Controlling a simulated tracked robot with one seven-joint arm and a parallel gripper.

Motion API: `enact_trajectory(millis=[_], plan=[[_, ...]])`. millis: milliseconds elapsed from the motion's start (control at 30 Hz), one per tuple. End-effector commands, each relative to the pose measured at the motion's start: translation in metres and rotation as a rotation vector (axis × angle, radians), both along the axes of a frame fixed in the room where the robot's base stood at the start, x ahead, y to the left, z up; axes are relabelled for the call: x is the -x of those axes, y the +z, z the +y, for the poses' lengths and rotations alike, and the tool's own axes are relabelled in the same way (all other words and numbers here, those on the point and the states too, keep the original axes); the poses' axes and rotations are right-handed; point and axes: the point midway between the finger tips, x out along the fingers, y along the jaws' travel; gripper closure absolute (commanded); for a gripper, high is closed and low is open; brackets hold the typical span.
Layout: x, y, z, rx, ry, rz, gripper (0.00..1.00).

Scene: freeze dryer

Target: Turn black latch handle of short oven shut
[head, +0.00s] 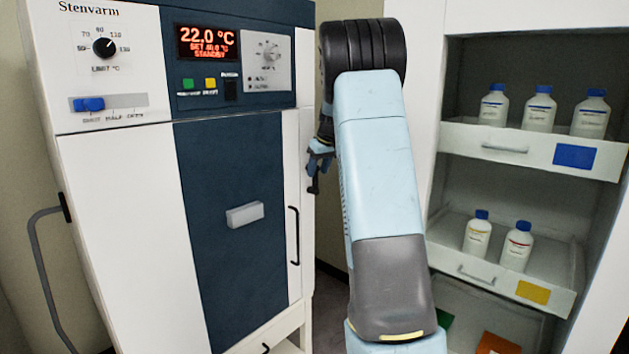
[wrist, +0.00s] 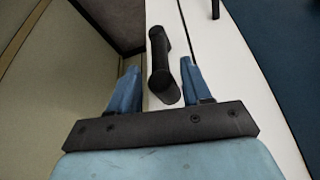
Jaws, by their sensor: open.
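The black latch handle (wrist: 158,60) stands out from a white panel in the wrist view, its near end between the two blue fingers of my gripper (wrist: 158,84). The fingers are open on either side of it, with a gap to the left finger; the right finger is close to it, and I cannot tell if they touch. In the head view my gripper (head: 319,160) is at the right edge of the white and dark blue oven (head: 120,215), partly hidden by my arm. A small dark piece (head: 313,184), likely the latch handle, shows just below the fingers.
A black bar handle (head: 294,235) runs down the oven's right side. A pale block (head: 244,214) sits on the dark door. At the right, an open cabinet holds shelves (head: 500,147) with several blue-capped bottles (head: 539,108). A narrow floor gap (head: 330,300) lies between oven and cabinet.

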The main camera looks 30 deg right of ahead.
Motion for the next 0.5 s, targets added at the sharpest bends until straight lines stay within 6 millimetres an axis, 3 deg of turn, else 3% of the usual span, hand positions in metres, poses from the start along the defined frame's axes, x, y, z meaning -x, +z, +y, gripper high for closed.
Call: enact_trajectory(millis=[233, 500], plan=[[-0.013, -0.033, 0.002, -0.001, 0.0, 0.001, 0.52], [-0.018, -0.044, 0.002, 0.001, 0.0, -0.001, 0.52]])
